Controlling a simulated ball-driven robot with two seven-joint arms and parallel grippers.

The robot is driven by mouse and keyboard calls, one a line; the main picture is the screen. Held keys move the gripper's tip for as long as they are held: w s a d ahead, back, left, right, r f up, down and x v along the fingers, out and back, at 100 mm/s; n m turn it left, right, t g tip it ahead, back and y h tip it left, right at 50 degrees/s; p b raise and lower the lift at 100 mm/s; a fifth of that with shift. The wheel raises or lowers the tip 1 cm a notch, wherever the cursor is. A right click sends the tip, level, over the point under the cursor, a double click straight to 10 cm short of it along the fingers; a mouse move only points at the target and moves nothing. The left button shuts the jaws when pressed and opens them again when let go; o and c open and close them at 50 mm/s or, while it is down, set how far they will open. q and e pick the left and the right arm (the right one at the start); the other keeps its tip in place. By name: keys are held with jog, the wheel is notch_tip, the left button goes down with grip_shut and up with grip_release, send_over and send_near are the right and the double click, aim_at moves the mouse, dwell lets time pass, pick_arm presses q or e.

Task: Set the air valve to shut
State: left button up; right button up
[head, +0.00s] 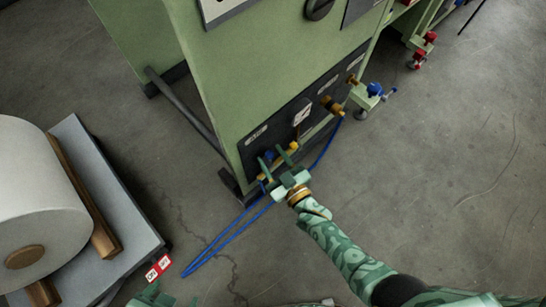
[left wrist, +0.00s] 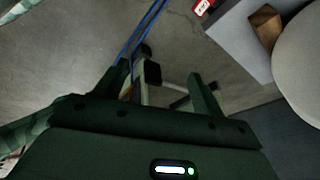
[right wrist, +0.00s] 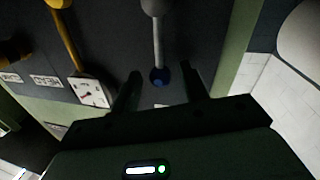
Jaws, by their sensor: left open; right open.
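A valve on the dark panel low on the green machine has a blue part (head: 268,155) beside my right gripper (head: 278,160). The label by the valve is too small to read. My left gripper (head: 152,298) is at the bottom edge of the head view. In the left wrist view it is open and empty (left wrist: 163,85).
A blue hose (head: 225,235) loops over the floor. A large white roll (head: 50,190) lies on a grey pallet at left. The floor at right is clear.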

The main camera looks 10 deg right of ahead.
grip_shut()
